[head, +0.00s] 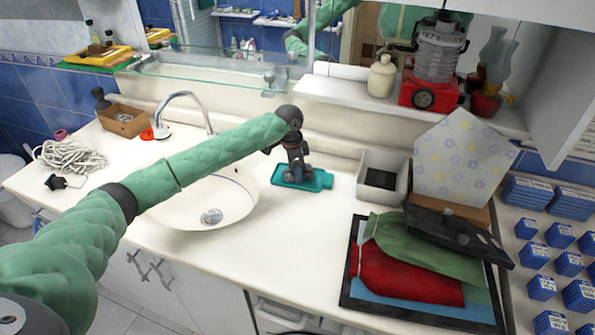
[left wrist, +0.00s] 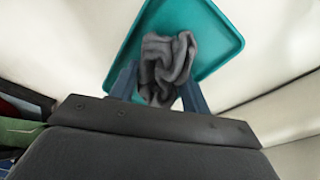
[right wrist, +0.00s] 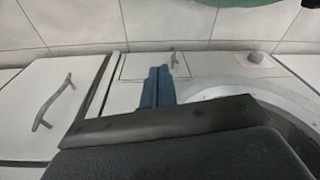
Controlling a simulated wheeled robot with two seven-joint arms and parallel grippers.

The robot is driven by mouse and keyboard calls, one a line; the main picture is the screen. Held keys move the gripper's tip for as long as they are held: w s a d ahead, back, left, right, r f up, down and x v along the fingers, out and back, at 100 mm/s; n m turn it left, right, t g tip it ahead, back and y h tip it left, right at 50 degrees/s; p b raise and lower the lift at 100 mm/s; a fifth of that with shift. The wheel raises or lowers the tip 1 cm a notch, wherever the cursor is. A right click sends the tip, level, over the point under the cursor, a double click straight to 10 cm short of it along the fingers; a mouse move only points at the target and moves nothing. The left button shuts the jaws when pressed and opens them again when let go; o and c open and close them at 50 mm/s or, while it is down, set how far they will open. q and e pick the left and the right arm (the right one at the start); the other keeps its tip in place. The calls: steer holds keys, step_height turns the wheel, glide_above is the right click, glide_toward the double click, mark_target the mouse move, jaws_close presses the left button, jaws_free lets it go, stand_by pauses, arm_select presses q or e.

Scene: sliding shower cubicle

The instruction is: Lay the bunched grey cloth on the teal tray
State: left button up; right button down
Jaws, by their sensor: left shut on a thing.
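The teal tray (head: 318,180) lies on the white counter, right of the sink basin; it also shows in the left wrist view (left wrist: 215,40). My left gripper (head: 297,175) points down over the tray's left part. In the left wrist view its blue fingers (left wrist: 157,88) are shut on the bunched grey cloth (left wrist: 166,66), which bulges out between them over the tray. I cannot tell whether the cloth touches the tray. My right gripper (right wrist: 158,88) shows in the right wrist view with its fingers close together and nothing between them, away from the counter top, facing cabinet fronts.
A grey bin (head: 382,180) with a dark block stands right of the tray. The sink (head: 205,200) and its tap (head: 185,97) are to the left. Red and green bags (head: 405,275) lie on a mat at front right. The counter before the tray is clear.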

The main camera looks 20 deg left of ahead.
mark_target(292, 170)
arm_select(q)
steer(key=shift+f, duration=0.1)
steer(key=o, duration=0.7)
arm_select(e)
steer(key=shift+f, duration=0.2)
arm_select(q)
steer(key=shift+o, duration=0.2)
